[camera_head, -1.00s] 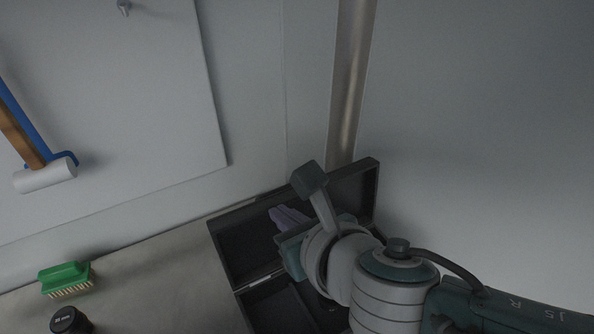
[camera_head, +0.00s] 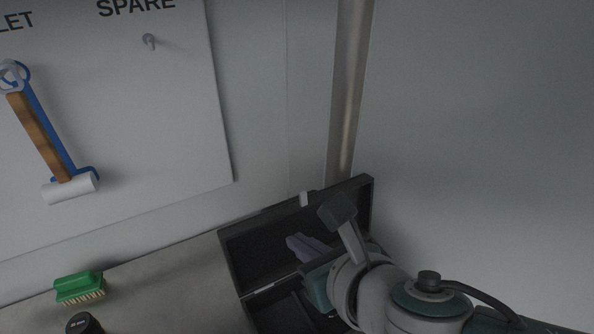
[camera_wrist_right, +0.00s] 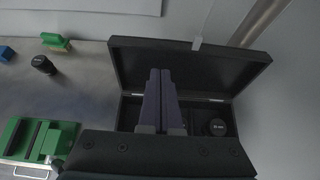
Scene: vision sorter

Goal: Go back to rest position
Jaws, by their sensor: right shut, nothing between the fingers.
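My right gripper (camera_wrist_right: 160,98) is shut and empty, its two purple-grey fingers side by side in the right wrist view. In the head view the finger tips (camera_head: 305,247) show in front of the raised lid of a black case (camera_head: 242,252). The case is open and also shows in the right wrist view (camera_wrist_right: 125,62). A black cylinder (camera_wrist_right: 215,127) lies in the right part of the case. My right wrist hides much of the case in the head view. My left gripper is not in view.
A green brush (camera_head: 80,287) and a black cylinder (camera_head: 85,323) stand on the bench left of the case. A mallet (camera_head: 45,140) hangs on the wall board. A green fixture (camera_wrist_right: 35,138) is at lower left in the right wrist view. A metal post (camera_head: 346,90) rises behind the case.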

